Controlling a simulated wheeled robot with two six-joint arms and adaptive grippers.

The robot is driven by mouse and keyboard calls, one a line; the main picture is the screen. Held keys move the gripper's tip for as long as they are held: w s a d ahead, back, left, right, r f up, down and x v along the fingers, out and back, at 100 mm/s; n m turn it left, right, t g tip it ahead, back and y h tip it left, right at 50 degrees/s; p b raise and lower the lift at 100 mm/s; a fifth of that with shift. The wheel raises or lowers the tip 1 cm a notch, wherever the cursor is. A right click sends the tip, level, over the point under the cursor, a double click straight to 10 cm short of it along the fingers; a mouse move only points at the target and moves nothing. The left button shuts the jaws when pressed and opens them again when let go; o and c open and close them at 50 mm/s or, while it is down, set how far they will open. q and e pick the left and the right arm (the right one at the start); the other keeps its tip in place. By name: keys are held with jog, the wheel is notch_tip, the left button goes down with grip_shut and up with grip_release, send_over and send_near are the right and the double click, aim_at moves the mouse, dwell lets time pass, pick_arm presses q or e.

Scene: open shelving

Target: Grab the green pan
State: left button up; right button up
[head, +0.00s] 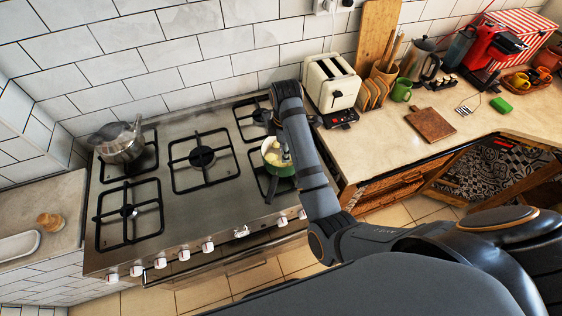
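The green pan (281,171) sits on the right front burner of the steel stove (205,203). Its pale inside shows, and its dark handle (272,188) points toward the stove's front. My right arm comes in from the lower right, rises over the stove's right side and bends down at the wrist. My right gripper (284,151) is at the pan, mostly hidden by my own arm. I cannot tell whether it touches the pan or how far its fingers are apart. My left gripper is out of view.
A steel pot (119,145) stands on the left rear burner. Right of the stove, a toaster (331,83), a green mug (402,90) and a cutting board (431,123) stand on the counter (385,140). Red-and-white knobs line the stove's front. The middle and left front burners are empty.

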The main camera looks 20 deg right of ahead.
aim_at(283, 167)
jog(key=shift+n, duration=0.3)
jog(key=f+b, duration=0.1)
jog(key=f, duration=0.2)
jog(key=f+b, duration=0.1)
jog(key=f, duration=0.2)
jog(key=f+b, duration=0.1)
jog(key=f, duration=0.2)
jog(key=shift+s+a+f+b, duration=0.2)
jog(key=shift+s+f+b, duration=0.1)
jog(key=shift+b, duration=0.1)
jog(key=shift+w+f, duration=0.1)
jog(key=shift+f, duration=0.05)
grip_shut()
